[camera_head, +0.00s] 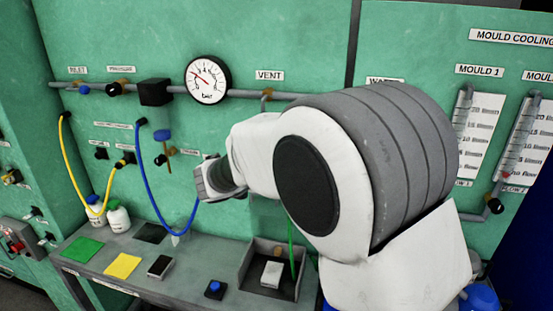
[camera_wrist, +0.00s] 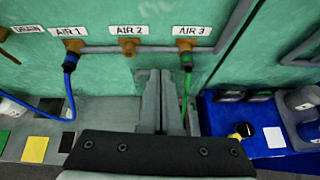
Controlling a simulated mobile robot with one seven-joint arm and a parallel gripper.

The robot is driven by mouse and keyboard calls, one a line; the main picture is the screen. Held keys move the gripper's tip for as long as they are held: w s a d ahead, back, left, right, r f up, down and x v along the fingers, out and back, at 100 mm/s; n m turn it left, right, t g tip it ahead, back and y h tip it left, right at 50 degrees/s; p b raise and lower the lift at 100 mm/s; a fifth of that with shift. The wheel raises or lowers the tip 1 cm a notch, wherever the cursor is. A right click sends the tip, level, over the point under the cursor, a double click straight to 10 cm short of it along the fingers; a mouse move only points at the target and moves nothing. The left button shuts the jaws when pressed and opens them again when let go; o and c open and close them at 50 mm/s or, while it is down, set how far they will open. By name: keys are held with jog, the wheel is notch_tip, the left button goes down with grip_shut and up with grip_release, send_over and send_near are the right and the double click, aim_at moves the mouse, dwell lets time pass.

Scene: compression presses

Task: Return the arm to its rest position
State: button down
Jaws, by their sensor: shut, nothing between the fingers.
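My arm (camera_head: 395,235), white with grey ribbed joints and a black disc, is raised and bent across the middle and right of the head view, in front of the green panel. Its narrow grey end part points left, near the blue hose (camera_head: 160,190). In the wrist view my gripper (camera_wrist: 161,76) has its grey fingers together, with nothing between them. The fingers stand in front of the panel, below the AIR 2 fitting (camera_wrist: 130,47) and left of the green hose (camera_wrist: 187,85) at AIR 3. No contact with either can be made out.
A grey bench (camera_head: 190,285) below carries green, yellow and black mats, a blue button (camera_head: 214,289) and an open tray (camera_head: 243,275) with a white-topped block. A round gauge (camera_head: 208,79) and pipework are on the panel. A blue surface (camera_wrist: 222,120) lies right in the wrist view.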

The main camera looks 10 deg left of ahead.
jog(key=s+d+r+m+g+h, duration=0.1)
jog(key=s+d+r+m, duration=0.1)
jog(key=s+d+m, duration=0.45)
jog(key=s+d+r+m+g+h, duration=0.15)
jog(key=d+m, duration=0.25)
jog(key=d, duration=0.6)
jog(key=s+d+r+m+g, duration=0.2)
jog(key=s+d+r+m, duration=0.1)
jog(key=d+m, duration=0.4)
jog(key=s+d+f+m+g+y, duration=0.1)
jog(key=s+d+m+y, duration=0.1)
jog(key=s+m, duration=0.6)
jog(key=s+d+f+m+g+y+b, duration=0.1)
jog(key=s+d+m, duration=0.3)
jog(key=s+m, duration=0.4)
jog(key=s+f+y, duration=0.1)
jog(key=s, duration=0.4)
jog(key=shift+d, duration=0.3)
